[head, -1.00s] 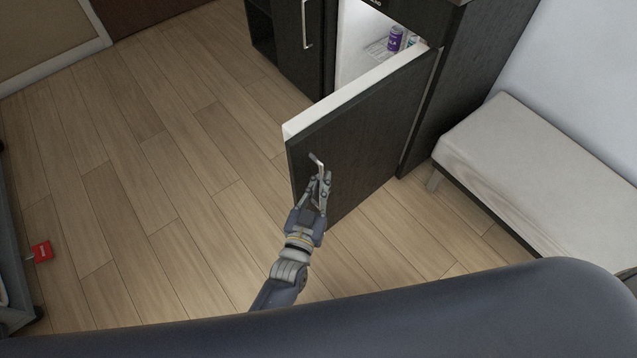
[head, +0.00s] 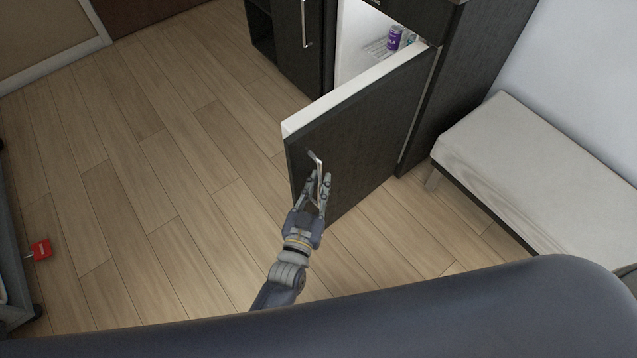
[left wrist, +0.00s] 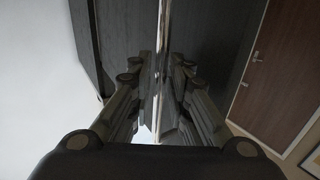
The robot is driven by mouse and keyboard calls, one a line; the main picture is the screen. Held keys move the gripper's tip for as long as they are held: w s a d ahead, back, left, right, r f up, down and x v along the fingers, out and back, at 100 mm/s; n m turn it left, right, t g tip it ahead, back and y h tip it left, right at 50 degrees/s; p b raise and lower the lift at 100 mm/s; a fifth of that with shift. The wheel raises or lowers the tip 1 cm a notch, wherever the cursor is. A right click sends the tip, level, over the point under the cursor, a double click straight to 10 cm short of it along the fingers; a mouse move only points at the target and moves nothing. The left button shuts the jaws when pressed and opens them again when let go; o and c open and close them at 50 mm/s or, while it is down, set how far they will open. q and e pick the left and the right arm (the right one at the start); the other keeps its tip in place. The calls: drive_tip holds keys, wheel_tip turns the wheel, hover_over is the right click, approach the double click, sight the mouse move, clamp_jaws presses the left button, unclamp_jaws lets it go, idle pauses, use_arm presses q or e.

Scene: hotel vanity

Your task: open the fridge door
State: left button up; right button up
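The dark fridge door (head: 365,140) stands wide open, swung out from the cabinet, with its white inner edge facing up. Its metal bar handle (head: 316,160) is on the outer face near the free edge. My left gripper (head: 319,178) is at the handle, with its fingers parted on either side of the bar. In the left wrist view the handle (left wrist: 161,35) runs upright between the fingers, with a narrow gap showing at the fingertips (left wrist: 161,62). The white fridge interior (head: 360,40) shows a purple can (head: 394,39) on a rack. My right gripper is out of view.
A beige cushioned bench (head: 545,175) stands right of the fridge by the wall. A dark cabinet (head: 295,50) with a bar handle adjoins the fridge. A red object (head: 41,249) is at the left edge. The wooden floor (head: 150,170) left of the door is clear.

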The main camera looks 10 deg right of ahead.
use_arm(q)
drive_tip(key=v, duration=1.1)
drive_tip(key=shift+s+a, duration=0.3)
